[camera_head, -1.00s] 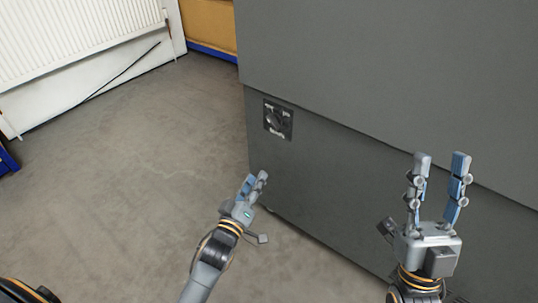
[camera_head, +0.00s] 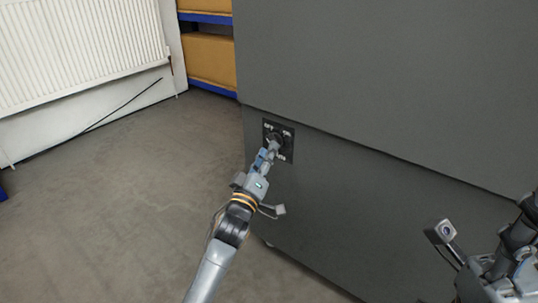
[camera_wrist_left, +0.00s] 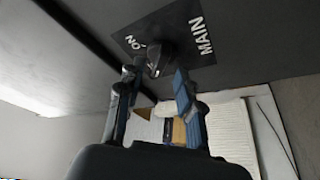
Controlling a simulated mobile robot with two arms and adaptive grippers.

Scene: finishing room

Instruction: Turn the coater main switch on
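The main switch is a dark rotary knob (camera_wrist_left: 157,58) on a black plate (camera_head: 287,152) with white lettering, on the front of the grey coater cabinet (camera_head: 385,185). In the left wrist view the words MAIN and ON are readable. My left gripper (camera_head: 270,150) is at the plate and covers part of it in the head view. In the left wrist view its two fingers (camera_wrist_left: 150,84) are apart, on either side of the knob's near end; contact is unclear. My right gripper (camera_head: 505,272) is cut off at the lower right; its fingers cannot be made out.
A white radiator (camera_head: 85,40) is on the wall at the left. Shelving with blue beams and tan boxes (camera_head: 210,60) stands behind the cabinet. The grey floor (camera_head: 110,210) left of the cabinet is clear.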

